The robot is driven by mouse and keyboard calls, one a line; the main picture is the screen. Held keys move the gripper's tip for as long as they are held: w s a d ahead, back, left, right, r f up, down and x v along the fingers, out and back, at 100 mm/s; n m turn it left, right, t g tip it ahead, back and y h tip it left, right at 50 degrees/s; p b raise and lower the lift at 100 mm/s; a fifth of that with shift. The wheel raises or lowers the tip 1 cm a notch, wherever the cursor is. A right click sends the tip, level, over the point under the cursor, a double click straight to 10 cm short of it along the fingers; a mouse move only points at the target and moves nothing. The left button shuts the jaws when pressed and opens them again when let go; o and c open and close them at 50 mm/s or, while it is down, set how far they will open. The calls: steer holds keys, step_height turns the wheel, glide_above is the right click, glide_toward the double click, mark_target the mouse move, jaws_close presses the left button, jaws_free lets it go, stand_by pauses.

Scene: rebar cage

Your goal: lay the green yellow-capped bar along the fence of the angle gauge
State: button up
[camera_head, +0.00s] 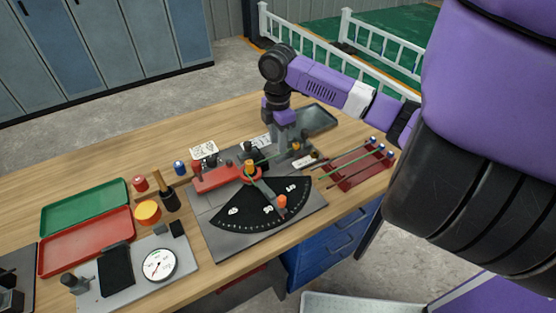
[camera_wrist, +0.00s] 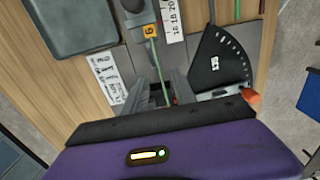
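The angle gauge (camera_head: 262,212) is a grey plate with a black, numbered fan near the table's middle; the fan also shows at the right in the wrist view (camera_wrist: 219,66). A thin green bar (camera_head: 268,157) lies low over the back of the gauge. In the wrist view the green bar (camera_wrist: 157,65) runs between my fingers. My gripper (camera_head: 287,143) points down over the bar. In the wrist view my gripper (camera_wrist: 163,78) has its fingers apart, one on each side of the bar. Contact with the gauge's fence is hidden.
A red rack (camera_head: 350,178) at the right holds bars with blue caps. A grey tray (camera_head: 319,118) stands behind my gripper. Green (camera_head: 85,206) and red (camera_head: 86,243) trays, a dial gauge (camera_head: 159,265) and small pots fill the left. Bare wood lies at the back left.

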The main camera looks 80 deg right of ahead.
steer(key=shift+f+b, duration=1.1)
steer(key=shift+f, duration=1.2)
jaws_close()
steer(key=shift+w+d+r, duration=0.1)
steer(key=shift+w+r, duration=0.15)
steer(key=shift+w, duration=0.1)
step_height(320, 180, up, 7)
steer(key=p, duration=0.6)
steer(key=shift+r, duration=0.15)
